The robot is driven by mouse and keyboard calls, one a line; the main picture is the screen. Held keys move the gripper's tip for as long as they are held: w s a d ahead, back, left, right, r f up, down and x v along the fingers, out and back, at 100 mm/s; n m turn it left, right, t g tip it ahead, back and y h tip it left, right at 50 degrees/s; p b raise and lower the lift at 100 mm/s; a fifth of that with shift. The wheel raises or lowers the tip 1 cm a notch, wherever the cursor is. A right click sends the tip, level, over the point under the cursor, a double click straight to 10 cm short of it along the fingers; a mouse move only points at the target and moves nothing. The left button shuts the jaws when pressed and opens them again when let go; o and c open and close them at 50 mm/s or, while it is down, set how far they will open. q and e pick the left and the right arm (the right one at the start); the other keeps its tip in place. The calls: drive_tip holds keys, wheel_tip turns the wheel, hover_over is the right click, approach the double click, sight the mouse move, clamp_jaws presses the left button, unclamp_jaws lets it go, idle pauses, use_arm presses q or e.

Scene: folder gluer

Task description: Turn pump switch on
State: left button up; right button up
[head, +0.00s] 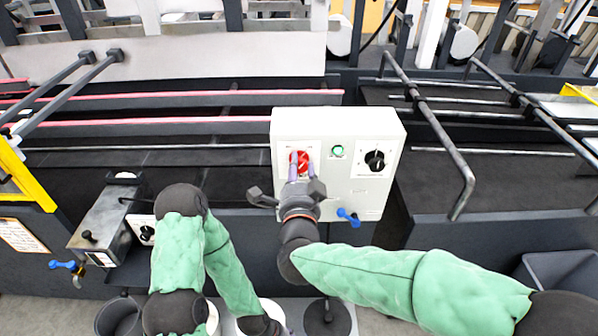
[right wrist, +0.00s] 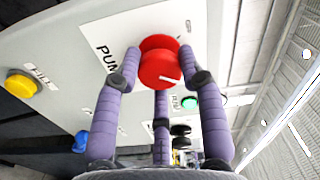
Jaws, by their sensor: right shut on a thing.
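The pump switch is a round red knob (head: 299,160) on the front of a white control box (head: 351,196), at the box's upper left in the head view. My right gripper (head: 301,178) is at this knob, with its purple fingers closed around it. In the right wrist view the red knob (right wrist: 161,64) sits between the fingertips, beside a label of which "PUM" shows. A short white mark shows on the knob's face. My left arm is folded at the lower left of the head view, and its gripper is out of view.
Right of the red knob are a green button (head: 337,151) and a black dial (head: 375,160). A blue valve handle (head: 348,217) sits under the box. Metal rods (head: 432,120) stand to its right. A smaller grey box (head: 104,222) is at the left.

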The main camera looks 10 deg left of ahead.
drive_tip(key=shift+f, duration=0.1)
drive_tip(key=o, duration=1.1)
drive_tip(key=shift+o, duration=0.2)
drive_tip(key=shift+s, duration=0.1)
drive_tip(key=s+d, duration=0.2)
drive_tip(key=s, duration=0.9)
drive_tip(key=shift+s+d, duration=0.2)
drive_tip(key=shift+s, duration=0.1)
